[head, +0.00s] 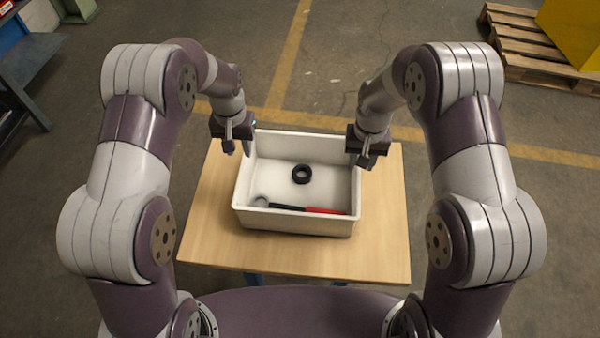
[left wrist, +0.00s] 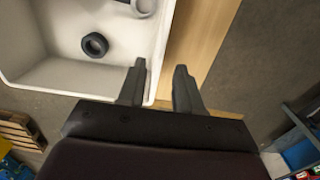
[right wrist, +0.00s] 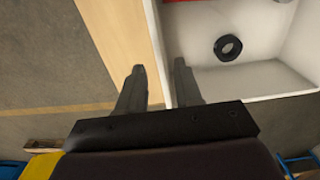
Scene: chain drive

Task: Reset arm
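My left gripper (head: 238,146) is at the left wall of a white bin, above its rim. In the left wrist view its two fingers (left wrist: 158,88) are apart with nothing between them. My right gripper (head: 366,160) is at the bin's right wall. In the right wrist view its fingers (right wrist: 159,85) are apart and empty, near the bin's edge.
The white bin (head: 297,222) stands on a wooden table (head: 220,250). In it are a black ring (head: 301,174), a grey ring-shaped end (head: 261,201) and a black and red tool (head: 325,211). A pallet (head: 525,45) is at the far right. The table's front is clear.

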